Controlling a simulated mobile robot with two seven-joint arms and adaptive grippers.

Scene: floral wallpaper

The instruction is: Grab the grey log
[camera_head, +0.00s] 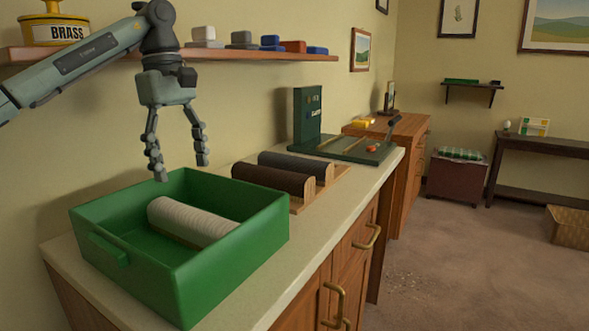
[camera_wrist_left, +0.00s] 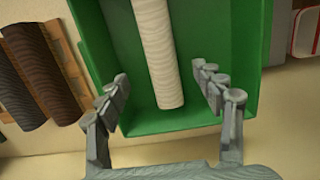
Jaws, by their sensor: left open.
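A dark grey log (camera_head: 296,165) lies on a wooden rack (camera_head: 338,179) behind a dark brown log (camera_head: 270,178). In the left wrist view the grey log (camera_wrist_left: 17,95) is at the left edge, beside the brown log (camera_wrist_left: 47,72). A pale, whitish ridged log (camera_head: 190,219) lies in an open green box (camera_head: 238,258). My left gripper (camera_head: 181,168) is open and empty above the back part of this box. In the left wrist view its fingers (camera_wrist_left: 159,73) spread on either side of the pale log (camera_wrist_left: 156,50), not touching it. My right gripper is not in view.
The box and rack stand on a pale counter (camera_head: 328,222). A green board with an upright panel (camera_head: 308,118) stands beyond the rack. A wall shelf (camera_head: 265,56) with a brass-labelled tin (camera_head: 60,30) and several small blocks runs above, close to my left arm.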

